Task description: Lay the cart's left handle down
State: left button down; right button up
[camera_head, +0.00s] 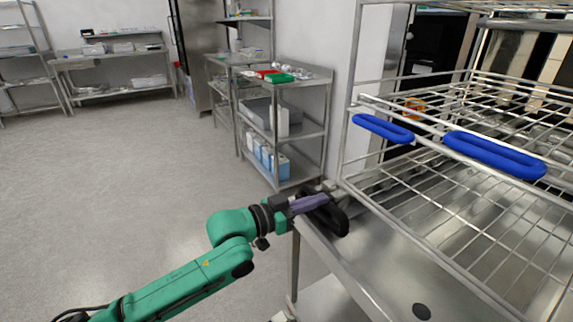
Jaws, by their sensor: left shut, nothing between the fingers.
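My left gripper (322,201) reaches in from the lower left, its purple-grey fingers shut with nothing between them. A black loop-shaped handle (339,221) is right by the fingers, low at the cart's edge. The fingers cover part of it, and I cannot tell whether they touch it or whether it lies fully flat. My right gripper is not in view.
A wire rack (428,254) with two blue handles (383,128) (494,155) stands over the steel top. A dark disc (422,312) is near the bottom edge. A steel shelf unit (325,105) stands behind the gripper. The grey floor (110,185) at left is clear.

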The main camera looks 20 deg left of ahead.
pick_arm(q)
jog(key=shift+f, duration=0.25)
jog(key=shift+s+d+f+m, duration=0.1)
jog(key=shift+s+d+m, duration=0.05)
jog(key=shift+m, duration=0.15)
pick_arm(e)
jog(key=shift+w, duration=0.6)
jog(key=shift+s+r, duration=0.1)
